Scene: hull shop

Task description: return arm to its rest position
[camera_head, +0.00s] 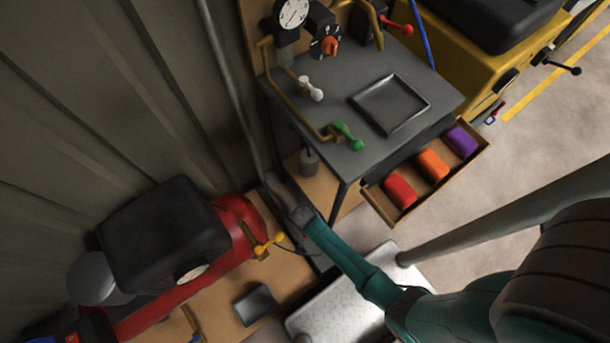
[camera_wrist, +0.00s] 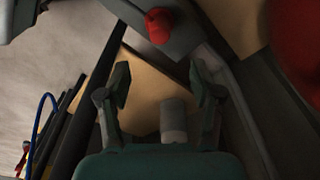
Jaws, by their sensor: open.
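My arm, teal, reaches from the lower right of the head view toward the narrow space between the workbench (camera_head: 330,105) and the red machine (camera_head: 205,265). My gripper (camera_wrist: 165,82) is open in the wrist view, its two fingers spread apart. A grey cylinder (camera_wrist: 173,122) shows between the fingers, touching neither as far as I can see; its distance is unclear. In the head view the gripper end is dark and small beside the bench's left leg, so its fingers are hard to make out there.
An open drawer (camera_head: 375,207) with red, orange and purple items juts out near my arm. A grey canister (camera_head: 309,162) stands under the bench. A pale speckled plate (camera_head: 345,305) lies below my arm. Clear floor (camera_head: 560,130) lies right. A wall (camera_head: 90,100) closes the left.

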